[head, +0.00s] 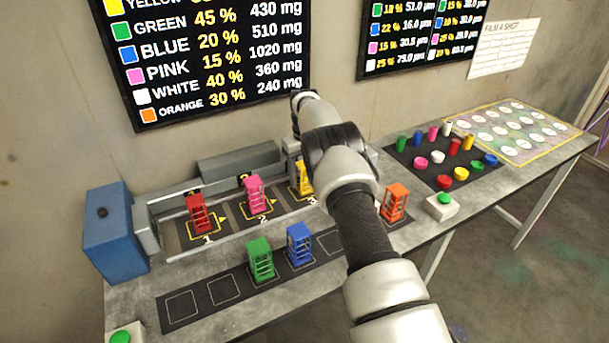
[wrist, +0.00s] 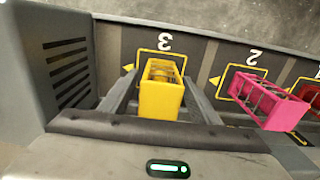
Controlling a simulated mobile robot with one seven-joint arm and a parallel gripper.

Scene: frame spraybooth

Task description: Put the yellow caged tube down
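The yellow caged tube (wrist: 161,98) stands upright in the marked square numbered 3 in the wrist view. In the head view the yellow caged tube (head: 302,180) is partly hidden behind my arm. My gripper (wrist: 161,75) has one finger on each side of it, with a narrow gap showing on both sides, so it looks open around the cage. In the head view the fingers are hidden by my wrist. Square 3 (wrist: 180,51) has a yellow outline and lies on a dark strip.
A pink caged tube (head: 254,194) stands at square 2 and a red one (head: 200,213) at square 1. Green (head: 261,260), blue (head: 299,243) and orange (head: 396,202) cages stand on the front mat (head: 190,333). A grey vented housing (wrist: 60,70) is close left of my gripper.

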